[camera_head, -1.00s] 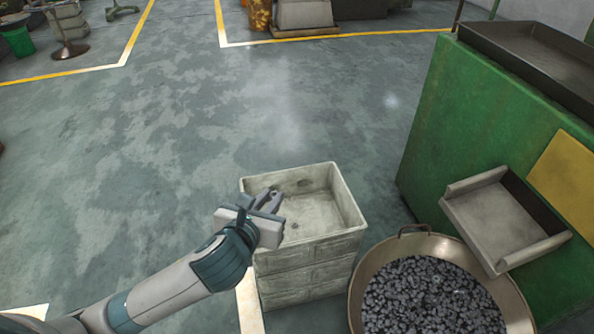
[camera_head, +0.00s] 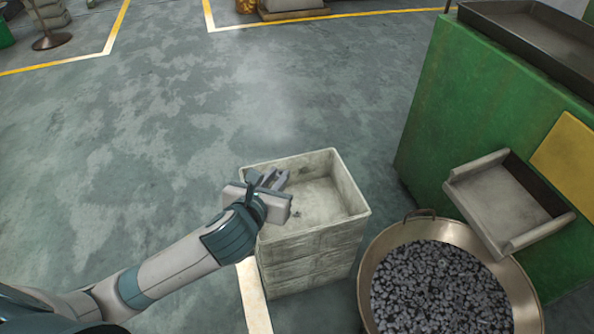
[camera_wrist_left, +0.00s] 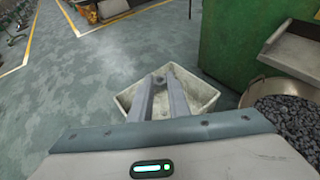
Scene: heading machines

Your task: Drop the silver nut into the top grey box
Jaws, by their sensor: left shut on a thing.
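The top grey box (camera_head: 354,193) is an open, worn, pale grey crate on top of a stack, at the middle of the head view. It also shows in the left wrist view (camera_wrist_left: 205,98), below the fingers. My left gripper (camera_head: 277,180) reaches over the box's left side, with its fingertips above the opening. In the left wrist view its fingers (camera_wrist_left: 161,82) come close together at the tips. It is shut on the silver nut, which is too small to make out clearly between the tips. My right gripper is not in view.
A wide metal pan (camera_head: 377,249) full of small dark metal parts stands right of the stack. A green machine (camera_head: 455,110) with a grey chute (camera_head: 505,203) stands behind it. A small dark spot shows on the box floor.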

